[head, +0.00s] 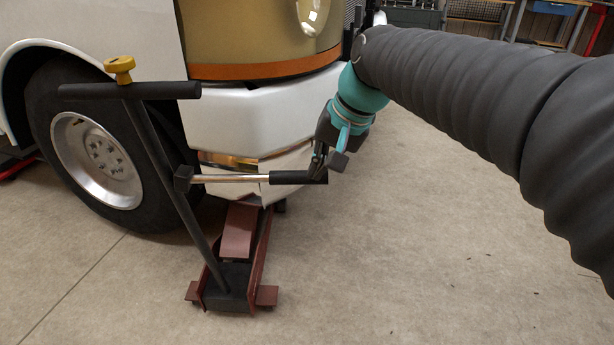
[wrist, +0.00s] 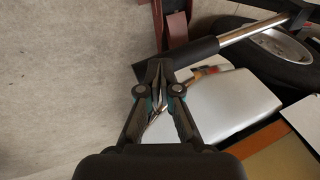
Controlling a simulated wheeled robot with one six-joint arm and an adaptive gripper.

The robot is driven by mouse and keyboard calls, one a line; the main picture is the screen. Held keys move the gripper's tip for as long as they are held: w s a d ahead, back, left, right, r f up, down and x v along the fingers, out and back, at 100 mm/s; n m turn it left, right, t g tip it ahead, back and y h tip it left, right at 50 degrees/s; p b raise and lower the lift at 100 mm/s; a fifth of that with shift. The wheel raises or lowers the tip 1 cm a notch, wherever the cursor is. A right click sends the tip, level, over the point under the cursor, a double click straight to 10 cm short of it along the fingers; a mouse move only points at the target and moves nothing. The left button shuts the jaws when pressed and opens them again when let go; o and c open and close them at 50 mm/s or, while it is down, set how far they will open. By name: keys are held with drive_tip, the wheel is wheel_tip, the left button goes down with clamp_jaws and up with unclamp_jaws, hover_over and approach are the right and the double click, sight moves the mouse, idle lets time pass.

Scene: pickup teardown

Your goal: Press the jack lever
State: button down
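The jack lever (head: 228,178) is a chrome rod with a black grip (head: 288,177). It sticks out to the right, about level, from a block on the jack's slanted dark post. The grip also shows in the wrist view (wrist: 192,58). My gripper (head: 318,168) is at the free end of the grip, in front of the van's bumper. In the wrist view its fingertips (wrist: 160,66) are together and overlap the grip. Nothing is seen held between them. Whether they touch the grip cannot be told.
The jack's red frame (head: 238,232) sits on the floor below the van's front corner. The post has a black crossbar (head: 150,90) with a yellow knob (head: 119,66). The van's wheel (head: 97,155) is behind it. The floor (head: 420,250) at the right is clear.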

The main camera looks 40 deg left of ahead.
drive_tip(key=shift+v, duration=2.65)
drive_tip(key=shift+w+d+p, duration=0.15)
drive_tip(key=shift+p, duration=0.15)
drive_tip(key=w+d+f+m+t+h+p, duration=0.1)
drive_tip(key=d+m+t, duration=0.1)
drive_tip(key=d, duration=1)
drive_tip(key=w+d+f+m+t, duration=0.1)
drive_tip(key=w+d+t, duration=0.1)
drive_tip(key=d, duration=1.1)
drive_tip(key=s+d+f+m+h, duration=0.1)
drive_tip(key=s+d+f, duration=0.2)
drive_tip(key=d, duration=0.3)
drive_tip(key=s+d+f+m+t+h+p, duration=0.1)
drive_tip(key=s+d+f, duration=0.2)
drive_tip(key=d, duration=0.3)
drive_tip(key=s+d+f+m+t+h, duration=0.1)
drive_tip(key=s+d+f, duration=0.2)
drive_tip(key=d, duration=0.4)
drive_tip(key=shift+s+h, duration=0.4)
drive_tip(key=shift+s, duration=0.35)
